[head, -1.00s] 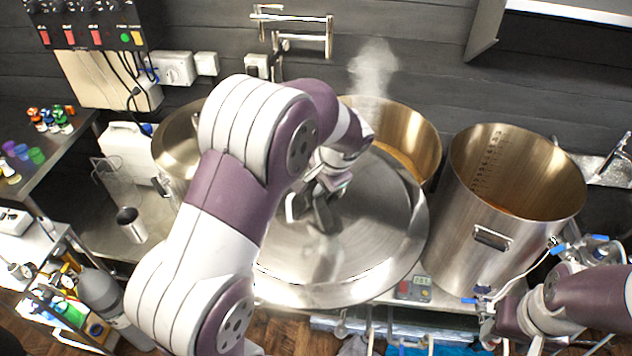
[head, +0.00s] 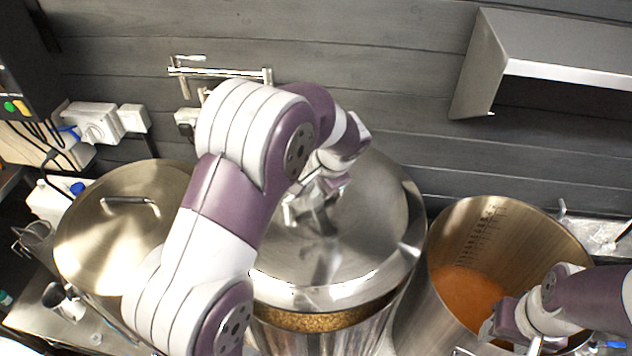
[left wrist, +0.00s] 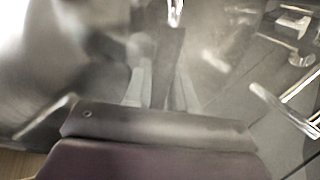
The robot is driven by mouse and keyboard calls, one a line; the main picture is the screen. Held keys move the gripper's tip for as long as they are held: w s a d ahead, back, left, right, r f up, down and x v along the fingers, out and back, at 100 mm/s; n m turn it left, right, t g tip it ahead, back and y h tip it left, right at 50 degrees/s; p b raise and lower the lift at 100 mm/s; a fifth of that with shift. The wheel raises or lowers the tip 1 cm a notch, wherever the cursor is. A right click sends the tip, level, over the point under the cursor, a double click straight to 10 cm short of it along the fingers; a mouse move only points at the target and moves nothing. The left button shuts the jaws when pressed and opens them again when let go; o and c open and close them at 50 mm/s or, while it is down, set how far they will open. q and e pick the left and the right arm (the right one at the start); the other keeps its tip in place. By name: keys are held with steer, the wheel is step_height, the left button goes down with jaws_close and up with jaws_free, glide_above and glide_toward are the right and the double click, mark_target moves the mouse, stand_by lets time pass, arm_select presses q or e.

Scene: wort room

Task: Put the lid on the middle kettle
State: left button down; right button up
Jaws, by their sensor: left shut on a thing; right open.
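My left gripper (head: 316,212) is shut on the handle of the big round steel lid (head: 372,225); the arm hides part of the lid. The lid is over the middle kettle (head: 325,338), whose mash shows in a gap below the lid's front edge, so it is not seated there. The kettle's back rim is hidden. In the left wrist view the gripper fingers (left wrist: 160,88) show in a hazy, blurred picture. My right gripper (head: 492,330) is open and empty, in front of the right kettle.
The left kettle (head: 85,240) has its lid on, with a bar handle. The right kettle (head: 580,240) is open, with orange liquid inside. A wall pipe (head: 220,72) and a steel hood (head: 560,60) are behind. A metal cup (head: 62,300) stands at the lower left.

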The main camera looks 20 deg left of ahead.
mark_target(314, 207)
arm_select(q)
steer(key=shift+s+f+b, duration=0.15)
steer(key=shift+s+b, duration=0.25)
steer(key=shift+s, duration=0.2)
steer(key=f+b, duration=0.1)
steer(key=f, duration=0.1)
steer(key=f+b, duration=0.4)
steer(key=shift+w+f, duration=0.3)
steer(key=shift+s+f+b, duration=0.25)
steer(key=shift+f+b, duration=0.2)
steer(key=shift+f, duration=0.05)
arm_select(e)
step_height(314, 207, down, 6)
steer(key=s, duration=0.1)
steer(key=shift+f, duration=0.2)
arm_select(q)
steer(key=shift+w, duration=0.15)
steer(key=c, duration=0.9)
jaws_free()
steer(key=shift+o, duration=0.2)
steer(key=shift+s, duration=0.2)
arm_select(e)
steer(key=shift+s, duration=0.15)
